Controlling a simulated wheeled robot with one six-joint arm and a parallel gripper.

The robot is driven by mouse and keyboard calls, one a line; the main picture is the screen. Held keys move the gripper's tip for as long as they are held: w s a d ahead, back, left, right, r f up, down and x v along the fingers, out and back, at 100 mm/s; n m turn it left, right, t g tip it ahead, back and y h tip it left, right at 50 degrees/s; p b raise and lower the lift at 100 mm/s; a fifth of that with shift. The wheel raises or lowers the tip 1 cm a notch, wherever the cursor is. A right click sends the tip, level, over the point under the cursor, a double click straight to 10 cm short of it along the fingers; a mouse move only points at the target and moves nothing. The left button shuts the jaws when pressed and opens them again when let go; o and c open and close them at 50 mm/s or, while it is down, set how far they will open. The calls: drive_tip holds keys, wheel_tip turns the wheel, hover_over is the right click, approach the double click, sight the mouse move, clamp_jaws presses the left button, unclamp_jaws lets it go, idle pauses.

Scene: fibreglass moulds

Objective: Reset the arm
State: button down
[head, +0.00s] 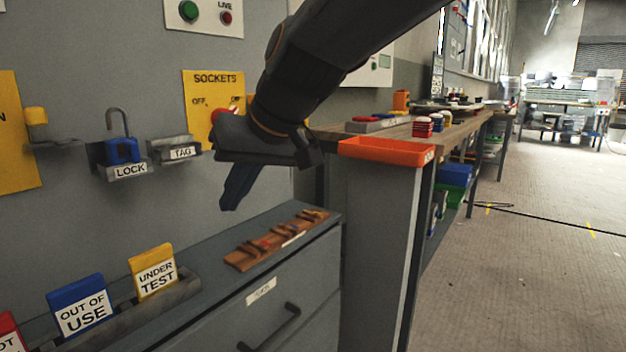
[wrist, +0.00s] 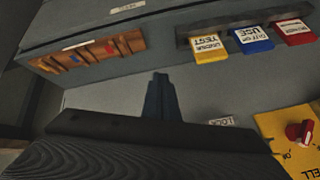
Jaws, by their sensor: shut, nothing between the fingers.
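My arm reaches in from the top of the head view, and my gripper (head: 229,205) points downward in front of the grey wall panel, above the grey cabinet top (head: 215,262). Its dark blue fingers are together with nothing between them. In the wrist view the shut fingers (wrist: 160,80) show at the centre, with the cabinet beyond them. The gripper touches nothing that I can see. Part of the yellow sockets board (head: 212,90) is hidden behind my arm.
On the cabinet are a wooden rack (head: 277,238), a yellow "under test" sign (head: 153,271) and a blue "out of use" sign (head: 82,307). A blue padlock (head: 122,151) sits on a wall holder left of my gripper. An orange tray (head: 387,151) is to the right. The floor at right is mostly clear.

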drive_tip(key=s+d+f+g+h, duration=0.25)
drive_tip(key=s+d+f, duration=0.55)
drive_tip(key=f, duration=0.4)
drive_tip(key=s+d+f+g+h, duration=0.25)
drive_tip(key=s+d+f, duration=0.25)
drive_tip(key=s+f, duration=0.6)
drive_tip(key=d+r+m+h+p, duration=0.1)
drive_tip(key=d+r+m+p, duration=0.5)
drive_tip(key=d+r+p, duration=1.3)
wheel_tip(320, 180, up, 4)
drive_tip(key=p, duration=0.7)
drive_tip(key=shift+w+d+m+t+p, duration=0.2)
drive_tip(key=shift+w+m+t+p, duration=0.05)
drive_tip(key=shift+m+t+p, duration=0.15)
drive_tip(key=c, duration=2.5)
unclamp_jaws()
